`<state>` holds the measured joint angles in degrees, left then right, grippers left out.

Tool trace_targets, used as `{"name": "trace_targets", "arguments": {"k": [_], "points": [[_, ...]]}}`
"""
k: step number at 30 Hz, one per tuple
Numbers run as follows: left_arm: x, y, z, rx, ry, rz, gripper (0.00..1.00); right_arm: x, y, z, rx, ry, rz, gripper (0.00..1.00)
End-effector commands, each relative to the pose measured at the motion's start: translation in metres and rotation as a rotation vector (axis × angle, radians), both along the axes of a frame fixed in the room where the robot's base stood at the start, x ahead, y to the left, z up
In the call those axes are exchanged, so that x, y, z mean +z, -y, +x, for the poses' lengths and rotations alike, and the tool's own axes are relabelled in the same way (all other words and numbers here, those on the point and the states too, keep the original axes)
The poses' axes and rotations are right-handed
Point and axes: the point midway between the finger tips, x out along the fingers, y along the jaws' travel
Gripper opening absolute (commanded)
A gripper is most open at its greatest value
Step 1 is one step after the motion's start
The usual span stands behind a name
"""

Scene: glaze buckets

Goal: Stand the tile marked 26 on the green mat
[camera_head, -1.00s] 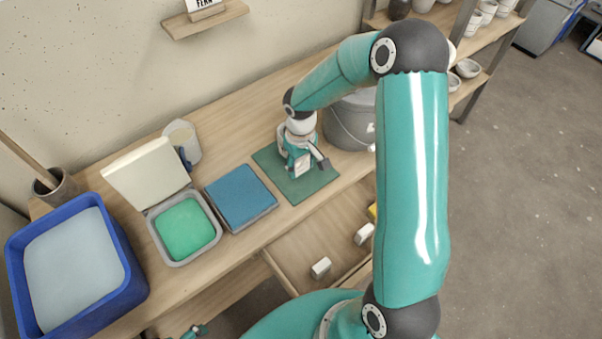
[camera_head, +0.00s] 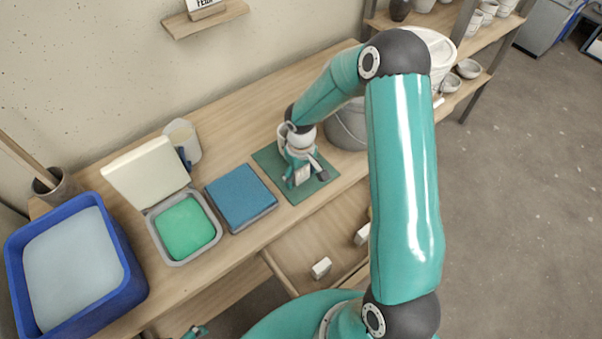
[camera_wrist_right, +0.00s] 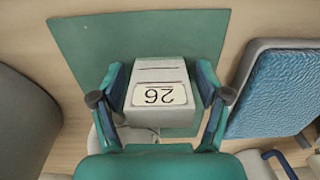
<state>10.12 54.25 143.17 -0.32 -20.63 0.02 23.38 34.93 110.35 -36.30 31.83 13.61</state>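The tile marked 26 (camera_wrist_right: 158,92) is a pale block with a white number label. In the right wrist view it sits between the two fingers of my right gripper (camera_wrist_right: 160,97), whose pads lie against its sides. The number appears upside down there. The green mat (camera_wrist_right: 75,45) lies behind and below it. In the head view the right gripper (camera_head: 306,178) is low over the green mat (camera_head: 268,158), with the pale tile (camera_head: 302,176) between its fingers. Whether the tile's base touches the mat is hidden. A small teal part of my left gripper (camera_head: 195,331) shows at the bottom edge.
A blue pad (camera_head: 240,196) lies left of the mat and a grey bucket (camera_head: 346,128) stands right of it. An open box with green filling (camera_head: 185,228) and a blue tub (camera_head: 128,262) stand further left. An open drawer (camera_head: 295,250) below holds pale blocks (camera_head: 321,268).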

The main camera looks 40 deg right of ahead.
Motion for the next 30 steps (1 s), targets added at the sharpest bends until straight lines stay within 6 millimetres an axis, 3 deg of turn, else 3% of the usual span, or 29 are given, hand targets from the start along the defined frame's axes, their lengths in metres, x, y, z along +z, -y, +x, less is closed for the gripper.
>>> {"name": "trace_targets", "arguments": {"k": [8,13,24,30], "points": [[0.001,0.000,0.000,0.000,0.000,0.000,0.98,0.001,0.000,0.000,-0.001,0.000,0.000,0.77],[0.002,0.000,0.000,0.000,0.000,0.000,0.98,0.012,0.001,0.000,-0.002,0.002,-0.001,0.77],[0.003,0.000,0.000,0.000,0.000,0.000,0.98,0.083,0.001,0.001,-0.002,0.005,-0.002,0.77],[0.003,0.000,0.000,0.000,0.000,0.000,0.98,0.112,0.001,0.000,-0.002,0.003,0.000,0.77]]}}
